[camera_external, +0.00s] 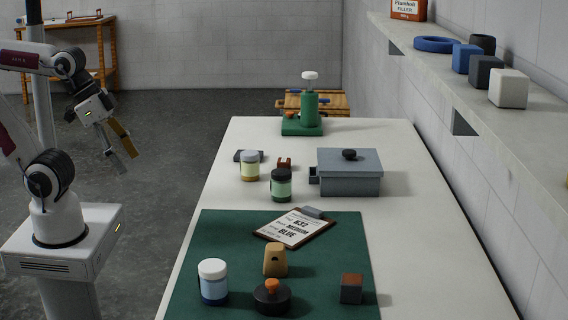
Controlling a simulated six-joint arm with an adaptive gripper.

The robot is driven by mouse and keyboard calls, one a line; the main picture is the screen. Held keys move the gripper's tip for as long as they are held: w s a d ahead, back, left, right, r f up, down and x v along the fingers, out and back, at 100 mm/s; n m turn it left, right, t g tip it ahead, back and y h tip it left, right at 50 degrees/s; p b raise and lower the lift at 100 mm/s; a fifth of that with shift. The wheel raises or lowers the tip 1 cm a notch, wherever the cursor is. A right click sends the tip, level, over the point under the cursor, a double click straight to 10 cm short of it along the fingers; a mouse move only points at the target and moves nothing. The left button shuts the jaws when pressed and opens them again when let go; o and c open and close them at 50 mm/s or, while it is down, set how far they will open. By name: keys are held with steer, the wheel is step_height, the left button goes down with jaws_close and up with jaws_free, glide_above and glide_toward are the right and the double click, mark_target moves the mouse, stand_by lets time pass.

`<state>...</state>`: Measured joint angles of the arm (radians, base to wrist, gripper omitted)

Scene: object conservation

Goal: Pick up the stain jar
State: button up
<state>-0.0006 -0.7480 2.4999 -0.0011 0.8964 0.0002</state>
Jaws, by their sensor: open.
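Three lidded jars stand upright on the table. One with a white lid and blue contents (213,282) is on the green mat at the front left. One with a dark lid and green contents (281,185) stands beyond the mat. One with a grey lid and pale yellow contents (250,166) is behind it to the left. I cannot tell from their labels which is the stain jar. My gripper (122,148) is open and empty, raised left of the table and apart from all the jars.
On the mat (215,235) are a clipboard (294,230) reading "MEDIUM BLUE", a tan block (275,260), a dark round piece with an orange knob (272,297) and a small dark block (351,289). A grey lidded box (349,178) and a green stand (308,112) are farther back. A shelf (462,70) lines the right wall.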

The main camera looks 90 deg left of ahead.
mark_target(242, 159)
steer(key=w+a+f+n+t+y, duration=0.1)
steer(key=w+a+n, duration=0.15)
steer(key=w, duration=0.45)
steer(key=w+a+f+n+t, duration=0.15)
steer(key=w+a, duration=0.25)
steer(key=w, duration=0.4)
steer(key=w+a+f+n+t+y, duration=0.1)
steer(key=w+a+f+t, duration=0.15)
steer(key=w, duration=0.45)
steer(key=a+f+n+y, duration=0.1)
steer(key=a+f+y, duration=0.1)
steer(key=a, duration=0.5)
steer(key=a+f+n+g+y, duration=0.1)
steer(key=a+f+n+y, duration=0.1)
steer(key=a, duration=0.4)
steer(key=a+f+n+g+y, duration=0.1)
steer(key=a+f+n+y, duration=0.1)
steer(key=a, duration=0.5)
steer(key=shift+w+a+f+y, duration=0.2)
steer(key=shift+f+y, duration=0.1)
steer(key=shift+y, duration=0.25)
steer(key=shift+w+a+f+y, duration=0.2)
steer(key=shift+f+y, duration=0.1)
steer(key=shift+y, duration=0.25)
steer(key=shift+s+a+f+y, duration=0.1)
steer(key=shift+s+a+y, duration=0.2)
steer(key=shift+a, duration=0.1)
steer(key=shift+w, duration=0.15)
steer(key=shift+x, duration=1.25)
